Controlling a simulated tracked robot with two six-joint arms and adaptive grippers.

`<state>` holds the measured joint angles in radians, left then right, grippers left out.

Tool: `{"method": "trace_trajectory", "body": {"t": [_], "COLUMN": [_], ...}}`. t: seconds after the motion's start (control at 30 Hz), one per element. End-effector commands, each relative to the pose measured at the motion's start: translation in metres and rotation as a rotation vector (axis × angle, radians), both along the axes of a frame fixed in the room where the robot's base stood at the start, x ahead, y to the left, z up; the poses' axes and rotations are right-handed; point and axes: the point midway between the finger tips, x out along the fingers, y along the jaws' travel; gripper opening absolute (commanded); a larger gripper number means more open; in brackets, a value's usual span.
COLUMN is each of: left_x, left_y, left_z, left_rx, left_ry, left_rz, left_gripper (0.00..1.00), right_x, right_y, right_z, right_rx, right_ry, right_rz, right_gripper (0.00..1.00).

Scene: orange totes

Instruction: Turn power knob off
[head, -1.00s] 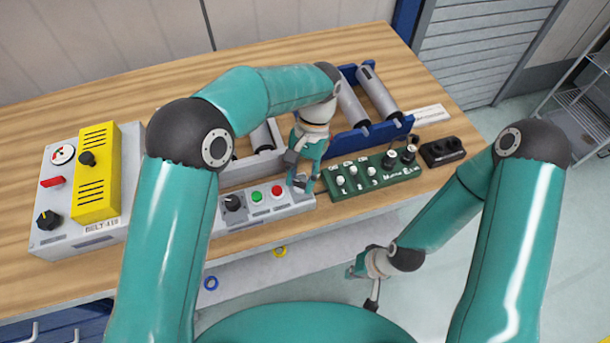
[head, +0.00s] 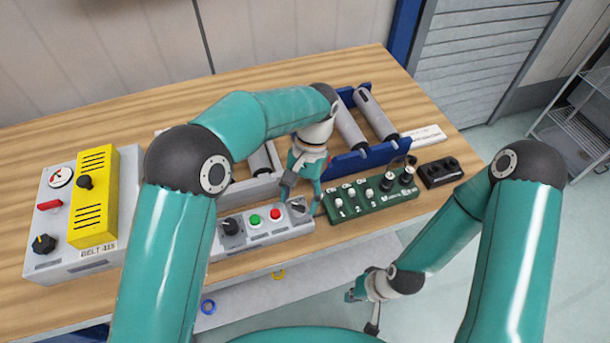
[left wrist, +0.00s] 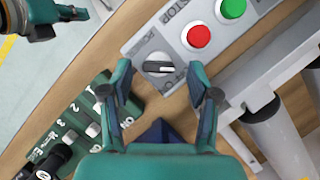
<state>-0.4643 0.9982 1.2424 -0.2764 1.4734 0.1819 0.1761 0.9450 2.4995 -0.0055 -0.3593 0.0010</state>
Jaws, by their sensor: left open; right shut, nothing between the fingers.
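A grey control panel (head: 268,236) lies near the bench's front edge. My left gripper (head: 301,201) points down over the knob. My right gripper (head: 357,291) is shut and empty, low in front of the bench.
The panel also has a red button (head: 275,213), a green button (head: 255,220) and a black knob (head: 232,226). A green switch box (head: 372,206) stands close on the right. A grey and yellow box (head: 98,190) stands left, rollers behind.

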Motion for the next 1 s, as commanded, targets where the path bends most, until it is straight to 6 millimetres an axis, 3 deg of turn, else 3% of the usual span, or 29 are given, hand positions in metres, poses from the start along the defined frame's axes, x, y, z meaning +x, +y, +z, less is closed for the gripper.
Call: {"method": "trace_trajectory", "body": {"t": [0.6,1.0], "left_x": [0.035,0.042], "left_y": [-0.017,-0.019], "left_z": [0.087,0.105], "left_rx": [-0.002,-0.002], "left_ry": [-0.006,-0.005], "left_rz": [0.001,0.001], "left_gripper": [0.6,0.6], "right_x": [0.0,0.0], "right_y": [0.0,0.0], "right_z": [0.0,0.0], "right_rx": [0.0,0.0], "right_ry": [0.0,0.0], "right_rz": [0.0,0.0], "right_gripper": [0.0,0.0]}}
